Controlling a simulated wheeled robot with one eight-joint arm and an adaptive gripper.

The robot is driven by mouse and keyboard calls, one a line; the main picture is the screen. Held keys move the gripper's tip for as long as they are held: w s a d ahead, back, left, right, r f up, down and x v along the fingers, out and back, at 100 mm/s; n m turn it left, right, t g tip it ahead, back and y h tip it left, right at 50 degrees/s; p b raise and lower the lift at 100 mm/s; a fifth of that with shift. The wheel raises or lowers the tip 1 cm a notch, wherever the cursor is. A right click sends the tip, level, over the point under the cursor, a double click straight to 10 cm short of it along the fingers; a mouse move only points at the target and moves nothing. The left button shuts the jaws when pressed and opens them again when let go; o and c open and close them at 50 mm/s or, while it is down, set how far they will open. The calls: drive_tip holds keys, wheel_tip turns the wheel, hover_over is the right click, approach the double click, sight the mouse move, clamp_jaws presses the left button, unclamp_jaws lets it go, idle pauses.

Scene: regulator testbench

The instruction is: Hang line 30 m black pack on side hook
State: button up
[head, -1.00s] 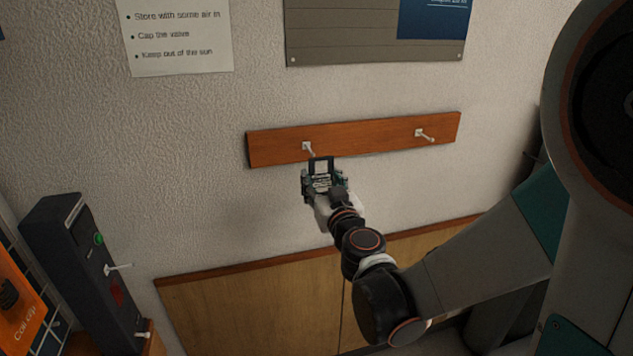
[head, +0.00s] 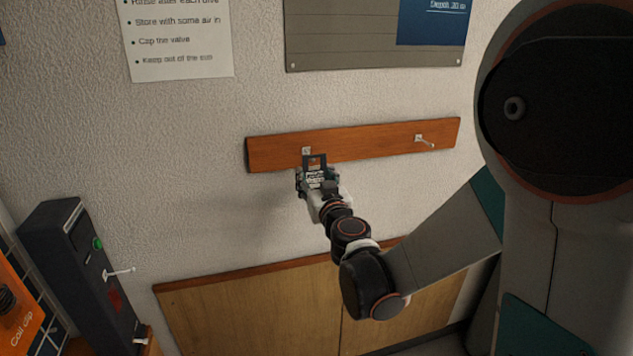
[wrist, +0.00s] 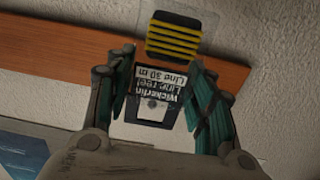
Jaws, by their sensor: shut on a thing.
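The line 30 m black pack (head: 315,160) is in my gripper (head: 317,182), in front of the left part of the wooden rail. In the wrist view the pack (wrist: 156,112) shows a white printed label and a yellow-and-black striped part, between the teal fingers of my gripper (wrist: 165,100). The fingers are shut on it. The left hook (head: 306,150) on the rail is just above the pack, and its tip is hidden behind the pack. I cannot tell whether the hook passes through the pack's opening. A right hook (head: 425,140) on the rail is bare.
The wooden rail (head: 365,140) is fixed to the textured wall. A dark box (head: 75,265) at left has white hooks (head: 120,271) and a green button. An orange coil clip pack (head: 20,320) stands beside it. Wooden panels (head: 250,310) line the lower wall. A paper notice (head: 178,45) hangs above.

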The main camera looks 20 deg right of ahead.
drive_tip(key=shift+w+f, duration=0.1)
drive_tip(key=shift+w, duration=1.05)
drive_tip(key=shift+w+f+b, duration=0.35)
drive_tip(key=shift+w+b, duration=0.1)
drive_tip(key=shift+w, duration=0.25)
drive_tip(key=o, duration=1.2)
drive_tip(key=shift+c, duration=0.2)
